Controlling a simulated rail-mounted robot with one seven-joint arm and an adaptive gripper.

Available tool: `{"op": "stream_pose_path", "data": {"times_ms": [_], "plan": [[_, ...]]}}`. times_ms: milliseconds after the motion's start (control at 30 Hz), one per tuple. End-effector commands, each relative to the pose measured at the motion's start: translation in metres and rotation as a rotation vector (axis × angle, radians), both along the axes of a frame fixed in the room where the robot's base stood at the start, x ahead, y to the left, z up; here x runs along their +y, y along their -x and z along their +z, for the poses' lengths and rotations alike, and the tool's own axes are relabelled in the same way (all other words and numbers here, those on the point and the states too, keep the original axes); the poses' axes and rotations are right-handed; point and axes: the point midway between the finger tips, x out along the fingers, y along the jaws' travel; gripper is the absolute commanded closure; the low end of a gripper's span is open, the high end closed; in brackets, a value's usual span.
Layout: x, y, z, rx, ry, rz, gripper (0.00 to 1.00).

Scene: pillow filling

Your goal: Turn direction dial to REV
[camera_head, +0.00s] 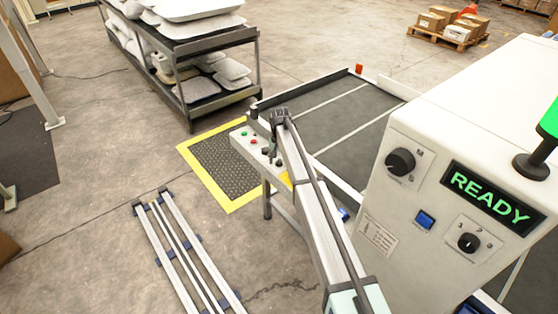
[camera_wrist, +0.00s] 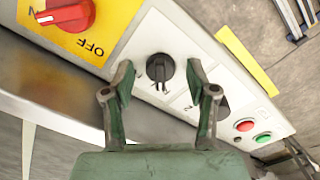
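In the wrist view a round black dial (camera_wrist: 159,68) sits on a white control panel (camera_wrist: 138,44). Its pointer ridge runs up and down in the picture. My gripper (camera_wrist: 160,76) is open, with one green finger on each side of this dial. Gaps show between fingers and dial, so I see no grip. The small print beside the dial is too blurred to read, so I cannot confirm a REV mark. A second dark knob (camera_wrist: 222,106) is partly hidden behind the right finger. In the head view my arm mostly covers the dials.
A red knob (camera_wrist: 66,14) on a yellow OFF plate (camera_wrist: 88,34) lies left of the dial. A red button (camera_wrist: 244,125) and a green button (camera_wrist: 263,137) lie right. A white machine (camera_head: 470,130) showing READY stands beside the conveyor (camera_head: 345,115); a rack (camera_head: 200,75) stands behind.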

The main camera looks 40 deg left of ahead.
Motion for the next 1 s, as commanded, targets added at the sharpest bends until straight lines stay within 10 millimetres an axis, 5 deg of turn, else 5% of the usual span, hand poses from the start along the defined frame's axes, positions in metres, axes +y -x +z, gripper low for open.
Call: {"op": "stream_pose_path", "data": {"times_ms": [333,700,1000], "plan": [[0.000,0.000,0.014,-0.001,-0.002,-0.001,0.42],[0.001,0.000,0.081,-0.002,-0.002,0.000,0.42],[0.000,0.000,0.116,0.000,0.000,0.000,0.42]]}}
